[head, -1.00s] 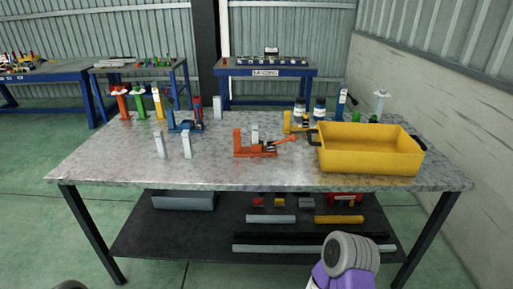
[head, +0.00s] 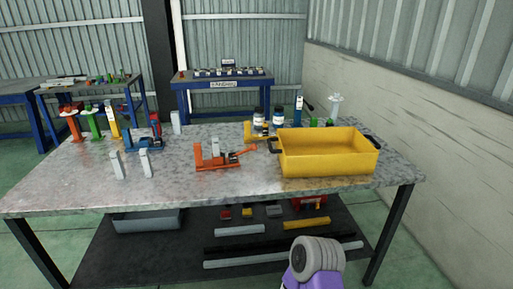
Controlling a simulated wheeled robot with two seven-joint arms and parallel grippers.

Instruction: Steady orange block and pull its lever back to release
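The orange block (head: 214,161) stands on the metal workbench, a little left of the yellow bin. Its upright post is at its left end. Its orange lever (head: 243,152) slants up to the right from the base, its tip close to the bin's left side. Nothing of mine touches the block or lever. A rounded grey and purple part of my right arm shows at the bottom, in front of the bench. Neither gripper's fingers are in view.
The yellow bin (head: 328,160) sits right of the block. A blue clamp (head: 143,142) and two white upright pieces (head: 117,165) stand to the left.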

